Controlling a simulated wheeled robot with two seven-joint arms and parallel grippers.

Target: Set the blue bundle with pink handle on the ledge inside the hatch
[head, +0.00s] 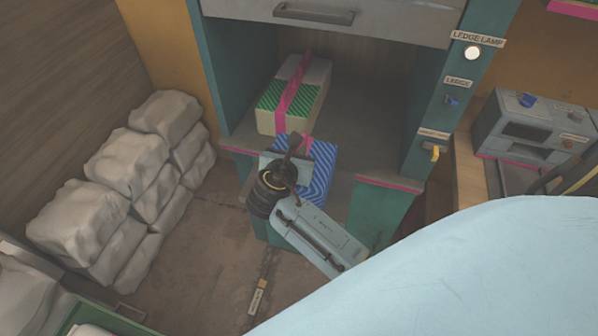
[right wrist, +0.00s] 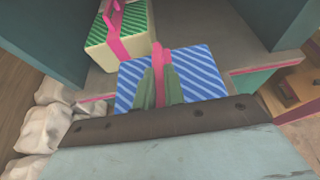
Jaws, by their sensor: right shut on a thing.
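The blue striped bundle (head: 317,165) with a pink handle (head: 306,143) is at the front edge of the ledge (head: 362,150) inside the hatch. My right gripper (head: 294,152) is shut on its pink handle. In the right wrist view the gripper fingers (right wrist: 160,88) close around the handle, and the bundle (right wrist: 205,75) shows beyond them. I cannot tell whether the bundle touches the ledge. The raised hatch door (head: 340,15) is above the opening. My left gripper is not in view.
A cream and green bundle with a pink strap (head: 292,97) stands on the ledge at the left, close behind the blue one. The ledge's right side is free. The teal frame posts bound the opening. Grey sacks (head: 130,165) are piled at left; a control box (head: 535,125) stands at right.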

